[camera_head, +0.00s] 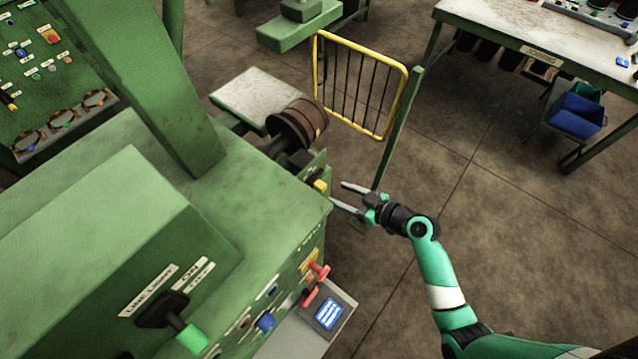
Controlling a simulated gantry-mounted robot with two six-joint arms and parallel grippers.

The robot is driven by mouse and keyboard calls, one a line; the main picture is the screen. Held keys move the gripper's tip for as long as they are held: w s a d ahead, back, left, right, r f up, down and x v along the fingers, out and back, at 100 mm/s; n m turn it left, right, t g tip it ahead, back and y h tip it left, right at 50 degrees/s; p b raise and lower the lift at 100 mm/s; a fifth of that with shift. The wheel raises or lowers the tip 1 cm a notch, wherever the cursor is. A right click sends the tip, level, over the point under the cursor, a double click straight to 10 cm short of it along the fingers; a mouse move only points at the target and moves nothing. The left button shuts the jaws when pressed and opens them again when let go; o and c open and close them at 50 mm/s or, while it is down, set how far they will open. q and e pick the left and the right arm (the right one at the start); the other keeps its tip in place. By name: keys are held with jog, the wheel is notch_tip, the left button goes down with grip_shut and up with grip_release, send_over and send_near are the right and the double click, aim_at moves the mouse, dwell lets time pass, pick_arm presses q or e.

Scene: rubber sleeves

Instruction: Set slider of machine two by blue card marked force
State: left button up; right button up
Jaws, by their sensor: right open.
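A large green machine (70,240) fills the left; I cannot read a number on it. A yellow knob (320,186) sticks out of a dark slot on its right side and may be the slider. A blue card (328,314) with white lettering too small to read lies on a grey plate by the machine's front corner. My right gripper (338,193) is open and empty, its two fingers pointing left at the yellow knob with a small gap between. My left gripper is not in view.
A green-tipped lever (190,338) sits at the front. A yellow barred guard (362,82) stands behind. A workbench (500,22) is at top right. Open floor lies right.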

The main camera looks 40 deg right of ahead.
aim_at(323, 186)
jog(key=b+x, duration=0.1)
jog(key=x, duration=0.7)
jog(key=shift+w, duration=0.15)
grip_shut()
dwell(1.0)
